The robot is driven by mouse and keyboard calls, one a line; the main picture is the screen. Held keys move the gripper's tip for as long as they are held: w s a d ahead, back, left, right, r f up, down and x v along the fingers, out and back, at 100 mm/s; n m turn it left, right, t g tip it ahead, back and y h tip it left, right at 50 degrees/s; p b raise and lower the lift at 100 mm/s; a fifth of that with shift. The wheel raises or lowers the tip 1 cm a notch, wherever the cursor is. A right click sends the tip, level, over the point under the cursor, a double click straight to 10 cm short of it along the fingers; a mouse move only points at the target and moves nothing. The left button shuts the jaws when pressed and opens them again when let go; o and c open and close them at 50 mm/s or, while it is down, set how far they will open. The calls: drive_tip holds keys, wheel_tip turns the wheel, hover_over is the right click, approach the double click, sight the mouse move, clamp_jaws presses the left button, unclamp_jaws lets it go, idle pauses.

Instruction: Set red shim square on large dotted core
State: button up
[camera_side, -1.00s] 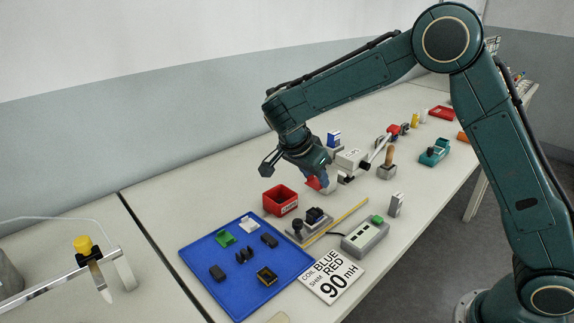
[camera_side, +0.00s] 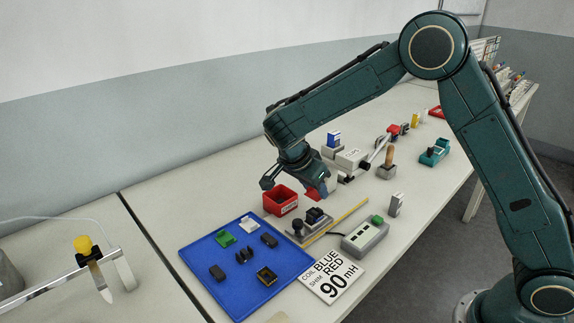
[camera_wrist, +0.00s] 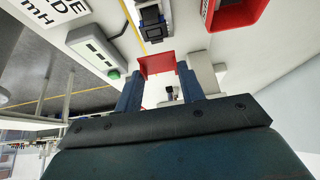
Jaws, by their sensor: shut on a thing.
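My gripper (camera_side: 321,189) is shut on the red shim (camera_wrist: 157,66), a flat red piece between its two blue fingers in the wrist view. In the side view the red shim (camera_side: 315,194) shows under the fingers, above the bench behind the grey fixture (camera_side: 306,228). A dark core (camera_side: 315,215) sits in that fixture, just in front of the gripper; the wrist view shows this dark core (camera_wrist: 152,20) beyond the shim. Dots on it are too small to make out. The shim is apart from the core.
A red bin (camera_side: 280,200) stands left of the gripper. A blue tray (camera_side: 212,245) holds several dark, green and white parts. A meter with a green button (camera_side: 366,238) and a sign (camera_side: 330,276) lie in front. A yellow rod (camera_side: 340,218) lies beside the fixture.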

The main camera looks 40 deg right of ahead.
sight(312, 214)
drive_tip(key=shift+f, duration=2.45)
drive_tip(key=shift+f, duration=0.15)
drive_tip(key=o, duration=1)
drive_tip(key=v, duration=1.3)
drive_tip(key=shift+a+r, duration=0.2)
drive_tip(key=shift+r, duration=0.15)
